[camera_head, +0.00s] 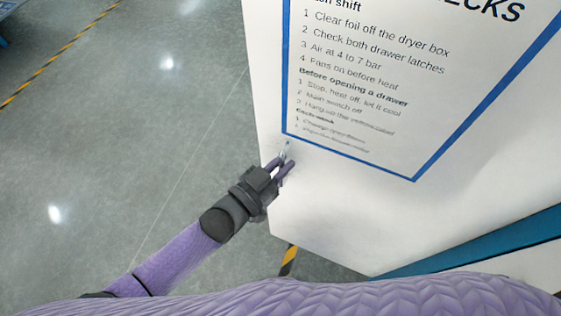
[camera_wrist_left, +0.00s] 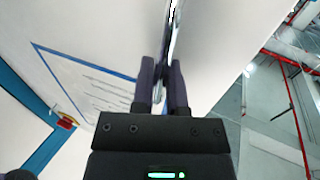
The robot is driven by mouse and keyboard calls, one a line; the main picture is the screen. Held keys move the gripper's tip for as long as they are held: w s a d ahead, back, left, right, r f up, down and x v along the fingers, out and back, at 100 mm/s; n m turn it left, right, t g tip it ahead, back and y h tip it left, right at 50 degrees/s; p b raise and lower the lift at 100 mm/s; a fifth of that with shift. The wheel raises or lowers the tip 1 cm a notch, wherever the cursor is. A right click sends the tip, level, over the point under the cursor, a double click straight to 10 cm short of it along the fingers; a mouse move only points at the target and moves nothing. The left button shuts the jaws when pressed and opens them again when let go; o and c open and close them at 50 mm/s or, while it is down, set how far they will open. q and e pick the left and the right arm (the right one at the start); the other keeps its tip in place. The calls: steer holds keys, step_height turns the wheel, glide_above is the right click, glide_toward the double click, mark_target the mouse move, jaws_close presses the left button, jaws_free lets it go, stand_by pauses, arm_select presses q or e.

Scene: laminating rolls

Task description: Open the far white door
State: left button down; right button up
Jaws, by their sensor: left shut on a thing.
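The white door (camera_head: 330,210) fills the right half of the head view, with a blue-bordered notice (camera_head: 350,90) on its face. It also shows in the wrist view (camera_wrist_left: 110,35). A slim shiny metal handle (camera_head: 286,148) stands near the door's left edge. It runs up from between the fingers in the wrist view (camera_wrist_left: 174,35). My left gripper (camera_head: 281,168) is shut on the handle, its two dark fingers (camera_wrist_left: 164,80) on either side of it. The fingers hide part of the handle. My right gripper is in neither view.
A blue frame strip (camera_head: 480,245) runs along the lower right. A red and yellow fitting (camera_wrist_left: 67,122) sits by blue trim at the wrist view's left. Grey floor (camera_head: 130,120) with a yellow-black line (camera_head: 60,55) is clear at left.

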arm_select(q)
steer(key=c, duration=0.7)
jaws_free()
steer(key=p+v, duration=0.1)
steer(key=v, duration=0.6)
steer(key=shift+s+a, duration=0.15)
steer(key=shift+a, duration=0.05)
steer(key=s+a+f+n+g+y+b, duration=0.15)
steer(key=a+f+y, duration=0.35)
steer(key=f, duration=0.5)
steer(key=s+a+f+n+g+y+b, duration=0.1)
steer(key=s+a+f+n+g+y, duration=0.25)
steer(key=f, duration=0.65)
steer(key=s+a+f+g+y, duration=0.1)
steer(key=s+a+f+g, duration=0.1)
steer(key=s, duration=0.5)
steer(key=s+a+f+n+g+y, duration=0.1)
steer(key=s+a+f+g+y, duration=0.1)
steer(key=s+f, duration=0.3)
steer(key=s+a+f+g+y+b, duration=0.1)
steer(key=s+f, duration=0.3)
steer(key=s, duration=0.6)
steer(key=shift+s+a+f+n+g+y, duration=0.1)
steer(key=shift+a+n+g+y, duration=0.3)
steer(key=shift+a+g, duration=0.35)
